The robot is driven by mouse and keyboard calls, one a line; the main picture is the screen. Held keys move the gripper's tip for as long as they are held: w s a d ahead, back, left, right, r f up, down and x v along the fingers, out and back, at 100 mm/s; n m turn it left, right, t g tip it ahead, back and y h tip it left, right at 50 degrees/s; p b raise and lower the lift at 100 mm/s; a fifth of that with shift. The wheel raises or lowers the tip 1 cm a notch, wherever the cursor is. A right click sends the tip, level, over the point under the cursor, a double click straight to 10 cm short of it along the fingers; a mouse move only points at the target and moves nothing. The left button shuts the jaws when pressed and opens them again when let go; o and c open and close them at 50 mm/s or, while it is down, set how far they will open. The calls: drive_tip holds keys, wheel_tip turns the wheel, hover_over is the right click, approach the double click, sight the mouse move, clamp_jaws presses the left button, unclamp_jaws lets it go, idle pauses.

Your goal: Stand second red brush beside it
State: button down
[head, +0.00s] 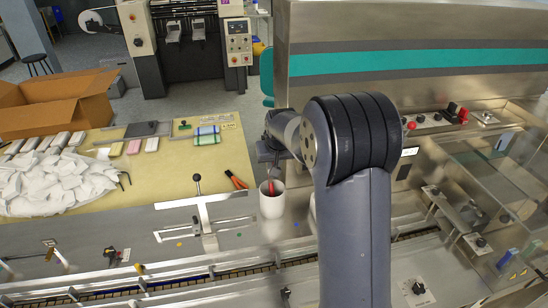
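A white cup (272,207) stands on the steel machine top, at the right end of the tan work surface. A red brush handle (270,187) shows inside the cup's mouth. I cannot tell whether a second red brush is in there too. My gripper (273,162) points down just above the cup, and my arm hides part of it. It is too small and dark to tell whether its fingers are open or shut, or whether they touch a brush.
Orange-handled pliers (236,180) lie left of the cup. A metal lever fixture (205,213) stands nearer left. White film (60,182), a cardboard box (58,102) and folded cloths (207,135) lie farther left. A tall steel housing (430,70) rises behind my arm.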

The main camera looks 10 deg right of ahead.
wheel_tip(320, 180, down, 8)
drive_tip(key=b, duration=0.5)
drive_tip(key=shift+r, duration=0.15)
idle(0.3)
drive_tip(key=c, duration=1.3)
unclamp_jaws()
drive_tip(key=shift+r, duration=0.1)
drive_tip(key=b+v, duration=0.2)
drive_tip(key=v, duration=0.8)
drive_tip(key=shift+s+r, duration=0.2)
drive_tip(key=shift+r, duration=0.15)
